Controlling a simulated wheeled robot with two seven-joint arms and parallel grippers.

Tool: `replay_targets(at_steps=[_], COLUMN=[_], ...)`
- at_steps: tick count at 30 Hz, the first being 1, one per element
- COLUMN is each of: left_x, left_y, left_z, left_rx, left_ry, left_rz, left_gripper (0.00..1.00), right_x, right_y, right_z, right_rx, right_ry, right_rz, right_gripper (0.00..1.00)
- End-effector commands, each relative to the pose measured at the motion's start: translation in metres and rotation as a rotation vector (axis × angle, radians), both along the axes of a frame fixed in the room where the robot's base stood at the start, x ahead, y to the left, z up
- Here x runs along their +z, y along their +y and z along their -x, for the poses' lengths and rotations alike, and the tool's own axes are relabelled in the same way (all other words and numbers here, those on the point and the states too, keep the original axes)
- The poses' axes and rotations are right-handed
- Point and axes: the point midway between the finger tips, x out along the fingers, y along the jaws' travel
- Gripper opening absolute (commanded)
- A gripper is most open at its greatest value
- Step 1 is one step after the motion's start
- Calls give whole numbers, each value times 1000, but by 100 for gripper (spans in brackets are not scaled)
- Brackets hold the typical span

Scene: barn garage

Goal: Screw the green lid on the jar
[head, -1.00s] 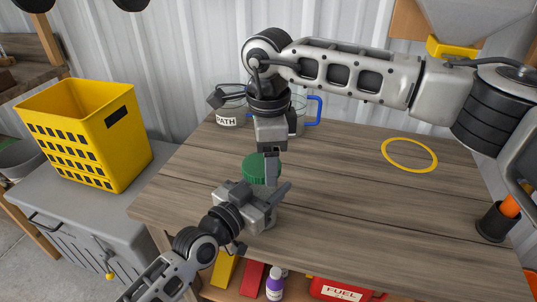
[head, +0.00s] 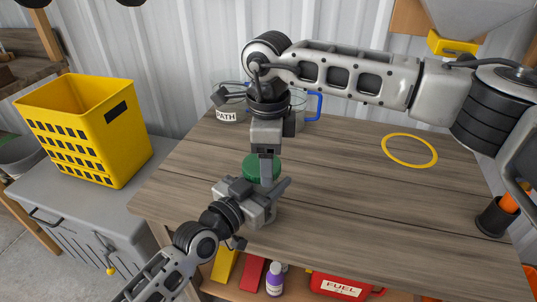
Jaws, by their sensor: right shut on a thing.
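The green lid (head: 251,168) is on the wooden table's left half, in the head view. My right gripper (head: 266,178) points down at the lid from above and is shut on it. My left gripper (head: 268,198) is at the lid's near side, low over the table, with one finger sticking out to the right. The jar is hidden under the lid and behind my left gripper, so I cannot tell how the lid sits on it. Whether the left jaws are open or shut does not show.
On the wooden table (head: 340,200) stand a cup marked "PATH" (head: 226,115) and a clear mug with a blue handle (head: 316,106). A yellow ring (head: 409,150) lies right. A dark holder (head: 494,218) stands at the right edge. A yellow crate (head: 85,130) is left. The table's middle is clear.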

Motion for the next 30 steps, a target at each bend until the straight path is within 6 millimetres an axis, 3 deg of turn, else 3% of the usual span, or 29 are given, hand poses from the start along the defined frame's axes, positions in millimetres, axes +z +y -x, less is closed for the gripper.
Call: replay_targets(at_steps=[3,11,12,14,23,30], left_x=[-1,-1,-1,-1,-1,-1], left_y=[0,0,0,0,0,0], left_z=[0,0,0,0,0,0], left_rx=[0,0,0,0,0,0], left_ry=[2,2,2,2,2,2], left_rz=[-2,-2,-2,-2,-2,-2], left_gripper=[0,0,0,0,0,0], right_x=[1,1,1,1,2,27], right_y=[0,0,0,0,0,0], right_z=[1,1,1,1,1,1], right_rx=[-94,-104,-103,-103,-102,-102], right_ry=[-1,-1,-1,-1,-1,-4], right_rz=[-1,-1,-2,-2,-1,-2], right_gripper=[45,45,74,88,88,88])
